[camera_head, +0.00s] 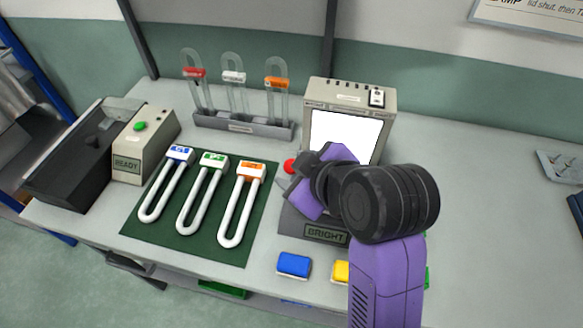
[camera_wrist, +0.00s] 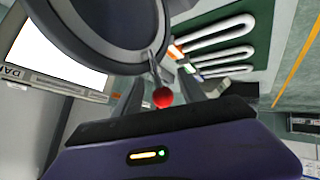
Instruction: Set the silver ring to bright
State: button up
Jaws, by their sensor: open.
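The silver ring (camera_wrist: 108,66) shows large at the upper left in the wrist view, as a grey rim around a dark round face. A thin stem runs from its edge to a red ball (camera_wrist: 162,97). In the head view the red ball (camera_head: 289,166) shows just left of my gripper (camera_head: 298,174), while my gripper and wrist hide the ring. In the wrist view my gripper (camera_wrist: 163,92) is open, one finger on each side of the red ball. I cannot tell whether either finger touches it. A plate reading BRIGHT (camera_head: 325,234) sits low on the device's front.
The beige box with a lit white screen (camera_head: 346,135) stands behind my gripper. A green mat (camera_head: 205,247) with several white U-shaped tubes lies to the left. A blue block (camera_head: 294,265) and a yellow block (camera_head: 341,272) lie in front. The table's right side is mostly clear.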

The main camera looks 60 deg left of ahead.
jog(key=shift+b+v, duration=0.3)
jog(key=shift+v, duration=2.35)
jog(key=shift+d+f, duration=0.1)
